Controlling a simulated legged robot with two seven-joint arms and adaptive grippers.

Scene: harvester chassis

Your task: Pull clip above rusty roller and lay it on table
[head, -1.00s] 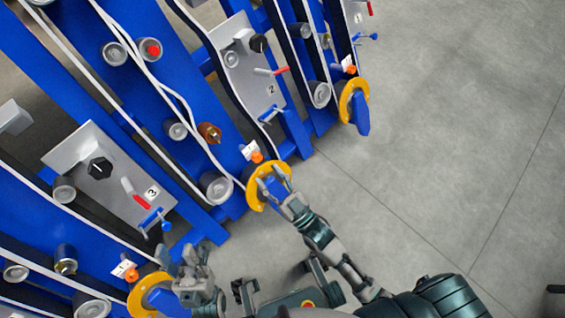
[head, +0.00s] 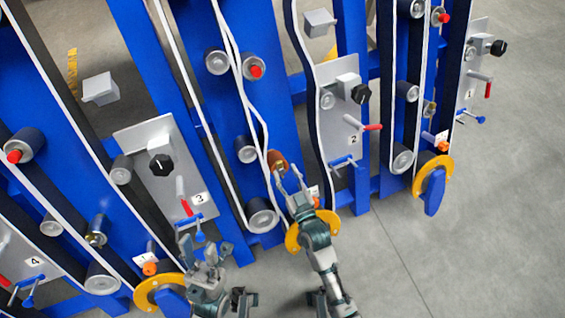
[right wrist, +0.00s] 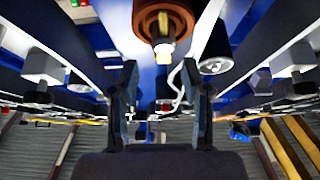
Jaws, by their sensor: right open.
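The rusty roller (head: 277,160) is a brown-orange cylinder on the blue chassis, left of the panel marked 2. A brass-coloured fitting shows at its end. In the right wrist view the roller (right wrist: 163,18) is at top centre, with a brass and white tip hanging below it. I cannot make out a separate clip above it. My right gripper (head: 289,178) is open and empty, its fingertips just below the roller in the picture. Its two fingers also show apart in the right wrist view (right wrist: 165,80). My left gripper (head: 200,247) looks open and empty at the lower left. No table is visible.
White belts (head: 232,70) run along the blue frames beside several grey rollers. Grey panels with black knobs and red levers stand either side, including panel 2 (head: 345,120) and panel 3 (head: 165,190). A yellow ring (head: 292,238) is behind my right arm. Grey floor at right is clear.

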